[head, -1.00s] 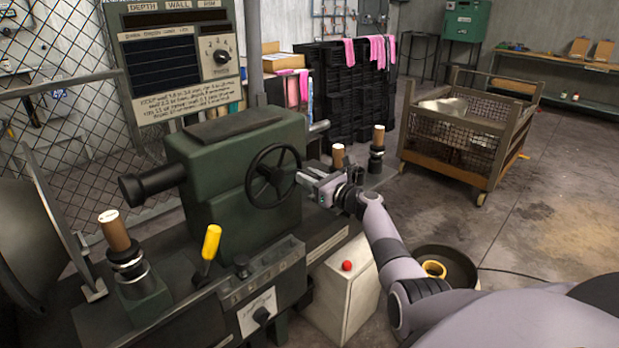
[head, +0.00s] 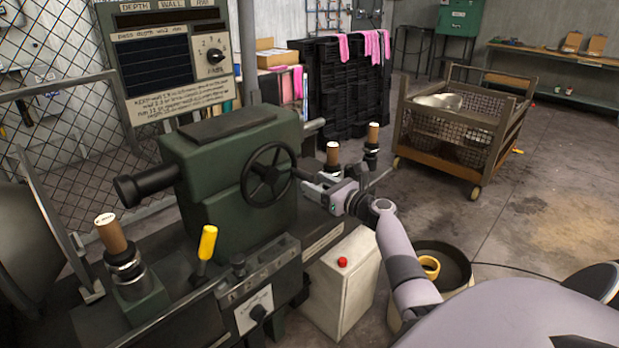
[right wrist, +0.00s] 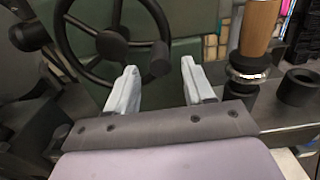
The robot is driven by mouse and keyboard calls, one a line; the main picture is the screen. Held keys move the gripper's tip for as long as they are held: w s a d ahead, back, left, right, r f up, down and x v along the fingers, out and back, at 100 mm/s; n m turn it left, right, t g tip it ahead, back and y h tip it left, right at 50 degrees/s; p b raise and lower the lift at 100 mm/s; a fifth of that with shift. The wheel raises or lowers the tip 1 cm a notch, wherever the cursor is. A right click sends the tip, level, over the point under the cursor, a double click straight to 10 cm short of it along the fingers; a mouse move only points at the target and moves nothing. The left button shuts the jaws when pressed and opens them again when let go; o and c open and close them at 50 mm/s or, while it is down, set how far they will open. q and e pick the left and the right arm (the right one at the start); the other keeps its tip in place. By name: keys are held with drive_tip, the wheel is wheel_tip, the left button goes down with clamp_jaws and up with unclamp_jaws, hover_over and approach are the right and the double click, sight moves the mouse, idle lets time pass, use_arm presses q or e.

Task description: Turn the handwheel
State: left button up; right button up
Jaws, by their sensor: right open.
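The black spoked handwheel (head: 268,175) is on the front face of the green machine housing (head: 228,150). In the right wrist view the handwheel (right wrist: 66,36) fills the upper left, with its hub and a dark knob (right wrist: 160,58) on the rim side. My right gripper (head: 308,182) is just right of the wheel in the head view. Its two pale fingers (right wrist: 160,88) are spread apart with nothing between them. My left gripper is in neither view.
A yellow-handled lever (head: 207,243) and a control panel are on the machine's front. A white box with a red button (head: 342,262) and a bin (head: 442,262) stand below my arm. A mesh cart (head: 455,130) is at the back right.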

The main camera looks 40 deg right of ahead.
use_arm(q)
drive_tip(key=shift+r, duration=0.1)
use_arm(e)
drive_tip(key=shift+s+d, duration=0.1)
drive_tip(key=shift+s, duration=0.95)
